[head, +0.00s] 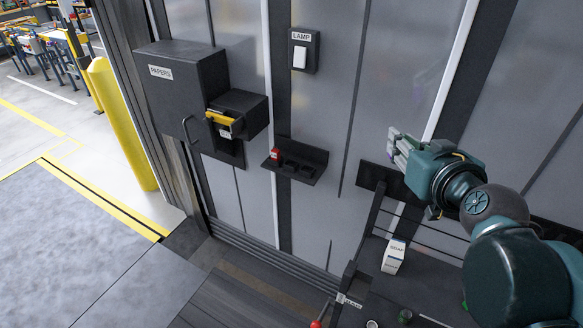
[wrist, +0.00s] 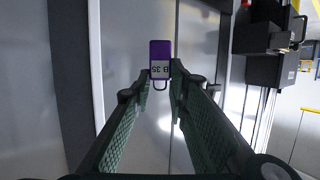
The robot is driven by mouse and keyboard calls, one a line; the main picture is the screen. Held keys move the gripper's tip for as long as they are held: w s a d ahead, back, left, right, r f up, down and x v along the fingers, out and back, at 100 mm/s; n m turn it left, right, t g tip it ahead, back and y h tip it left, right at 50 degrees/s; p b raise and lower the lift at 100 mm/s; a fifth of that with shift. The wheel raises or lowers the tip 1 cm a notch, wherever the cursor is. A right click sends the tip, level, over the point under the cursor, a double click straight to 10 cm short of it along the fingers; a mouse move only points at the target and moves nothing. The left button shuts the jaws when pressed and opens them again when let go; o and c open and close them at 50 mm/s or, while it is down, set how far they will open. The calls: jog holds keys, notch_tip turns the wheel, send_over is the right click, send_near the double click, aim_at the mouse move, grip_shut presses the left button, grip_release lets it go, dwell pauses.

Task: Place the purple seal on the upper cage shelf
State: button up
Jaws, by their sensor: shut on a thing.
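The purple seal (wrist: 160,56) is a small upright block with a white label reading "B 35" upside down in the wrist view. A thin dark loop hangs at its lower end, between the fingertips. My gripper (wrist: 160,82) is shut on that lower end, and the seal sticks out beyond the tips. In the head view my gripper (head: 399,148) is raised at the right in front of the grey wall panels, and the seal is hard to make out there. A dark railed shelf (head: 427,272) lies below my gripper; I cannot tell whether it is the upper cage shelf.
A soap box (head: 393,256) stands on the railed shelf. Left of it are a small wall ledge (head: 296,171) with a red item (head: 275,154), a papers box (head: 180,82) with an open compartment, and a lamp switch (head: 302,52). A yellow post (head: 122,125) stands far left.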

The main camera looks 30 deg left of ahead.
jog(key=w+a+f+m+h+b, duration=0.1)
jog(key=a+f, duration=0.3)
jog(key=a, duration=0.7)
jog(key=w+a+f+m+t+h+b, duration=0.1)
jog(key=w+a+f+m+h+b, duration=0.1)
jog(key=a, duration=1)
jog(key=w+a+f+m+t+h+b, duration=0.1)
jog(key=w+a+f+m+h, duration=0.2)
jog(key=a+f, duration=0.4)
jog(key=shift+w+a+f+h, duration=0.35)
jog(key=shift+w+a+h, duration=0.6)
jog(key=shift+a, duration=1.45)
jog(key=shift+f, duration=0.15)
jog(key=shift+f+b, duration=0.7)
jog(key=shift+f, duration=1.65)
jog(key=shift+f+b, duration=0.55)
jog(key=shift+f, duration=1.75)
